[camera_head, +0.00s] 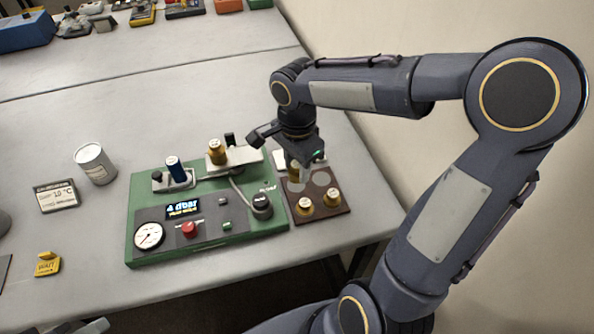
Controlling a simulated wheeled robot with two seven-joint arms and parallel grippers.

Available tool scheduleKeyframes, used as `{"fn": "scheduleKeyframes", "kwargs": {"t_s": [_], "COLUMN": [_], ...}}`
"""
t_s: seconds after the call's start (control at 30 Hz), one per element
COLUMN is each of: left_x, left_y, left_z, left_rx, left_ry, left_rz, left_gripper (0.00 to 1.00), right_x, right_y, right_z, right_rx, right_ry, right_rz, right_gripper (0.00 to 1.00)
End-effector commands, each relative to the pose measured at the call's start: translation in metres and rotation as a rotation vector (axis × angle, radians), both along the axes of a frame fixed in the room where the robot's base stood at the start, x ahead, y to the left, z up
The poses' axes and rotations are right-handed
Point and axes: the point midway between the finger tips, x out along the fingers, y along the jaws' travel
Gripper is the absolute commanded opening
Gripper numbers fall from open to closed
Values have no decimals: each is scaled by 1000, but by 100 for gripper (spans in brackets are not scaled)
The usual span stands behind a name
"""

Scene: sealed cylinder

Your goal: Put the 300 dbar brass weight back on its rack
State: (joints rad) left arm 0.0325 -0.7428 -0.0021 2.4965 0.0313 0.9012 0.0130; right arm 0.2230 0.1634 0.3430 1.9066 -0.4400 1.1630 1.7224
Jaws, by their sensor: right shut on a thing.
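My right gripper (303,163) reaches down over the back of the dark brown rack (342,209), to the right of the green panel. It is shut on a brass weight (293,173), which is mostly hidden by the jaws. I cannot tell whether this weight touches the rack. Two other brass weights (304,205) (332,197) stand upright on the front part of the rack. Another brass weight (217,153) stands on a pale holder on the green panel (252,226). The markings on the weights are too small to read. My left gripper is not in view.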

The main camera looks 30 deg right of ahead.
Motion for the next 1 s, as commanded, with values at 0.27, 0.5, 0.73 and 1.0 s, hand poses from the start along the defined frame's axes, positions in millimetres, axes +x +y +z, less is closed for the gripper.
{"fn": "scheduleKeyframes", "kwargs": {"t_s": [0.27, 0.5, 0.73, 1.0], "left_x": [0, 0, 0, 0], "left_y": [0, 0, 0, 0], "left_z": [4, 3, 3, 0], "left_rx": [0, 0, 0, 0], "left_ry": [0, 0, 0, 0], "left_rz": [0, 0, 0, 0], "left_gripper": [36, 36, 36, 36], "right_x": [17, 18, 18, 18], "right_y": [-8, -9, -8, -8], "right_z": [-22, -52, -53, -56], "right_rx": [1, 0, -1, 0], "right_ry": [0, 0, -2, -1], "right_rz": [-3, -2, -2, -2], "right_gripper": [4, 4, 4, 47]}}
